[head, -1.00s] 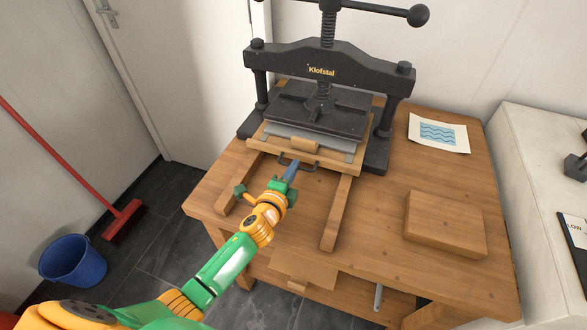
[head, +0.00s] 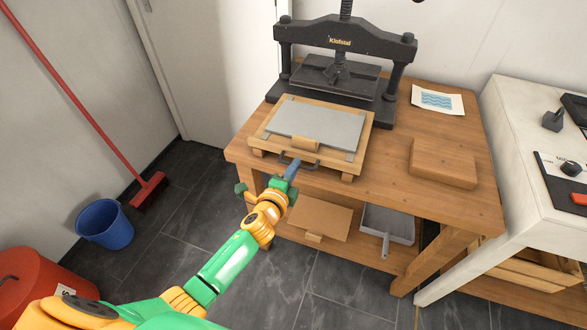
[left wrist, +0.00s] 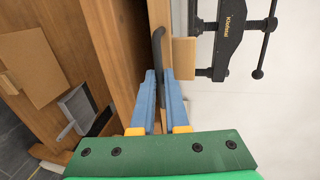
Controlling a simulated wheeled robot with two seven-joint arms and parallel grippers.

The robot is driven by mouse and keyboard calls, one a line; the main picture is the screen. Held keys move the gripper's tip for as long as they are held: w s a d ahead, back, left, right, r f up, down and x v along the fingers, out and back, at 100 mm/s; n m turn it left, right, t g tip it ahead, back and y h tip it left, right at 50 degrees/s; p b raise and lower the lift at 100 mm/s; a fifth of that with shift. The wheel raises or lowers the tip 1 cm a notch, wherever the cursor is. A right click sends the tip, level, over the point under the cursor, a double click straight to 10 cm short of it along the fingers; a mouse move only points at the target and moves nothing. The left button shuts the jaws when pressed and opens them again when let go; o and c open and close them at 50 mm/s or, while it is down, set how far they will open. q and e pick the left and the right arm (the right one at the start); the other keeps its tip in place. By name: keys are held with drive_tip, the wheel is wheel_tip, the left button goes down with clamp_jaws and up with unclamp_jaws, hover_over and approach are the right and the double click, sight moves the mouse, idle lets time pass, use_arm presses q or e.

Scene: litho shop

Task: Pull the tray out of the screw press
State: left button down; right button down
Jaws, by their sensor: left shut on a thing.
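The wooden tray (head: 262,133) with a grey slab (head: 315,124) on it lies on its rails in front of the black screw press (head: 345,45). Most of the tray is clear of the press plate. My left gripper (head: 291,171) is shut on the dark tray handle (head: 308,164) at the tray's front edge. In the left wrist view the blue fingers (left wrist: 165,100) close around the dark handle bar (left wrist: 158,58). My right gripper does not show.
The wooden bench (head: 395,170) carries a wooden block (head: 443,162) and a printed sheet (head: 438,100) at right. Below is a shelf with a grey dustpan-like tray (head: 388,223). A blue bucket (head: 105,224), a red broom (head: 150,190) and a red bin (head: 40,285) stand at left.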

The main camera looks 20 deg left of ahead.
use_arm(q)
drive_tip(key=shift+w, duration=0.1)
drive_tip(key=c, duration=0.9)
unclamp_jaws()
drive_tip(key=p+v, duration=0.1)
drive_tip(key=v, duration=0.6)
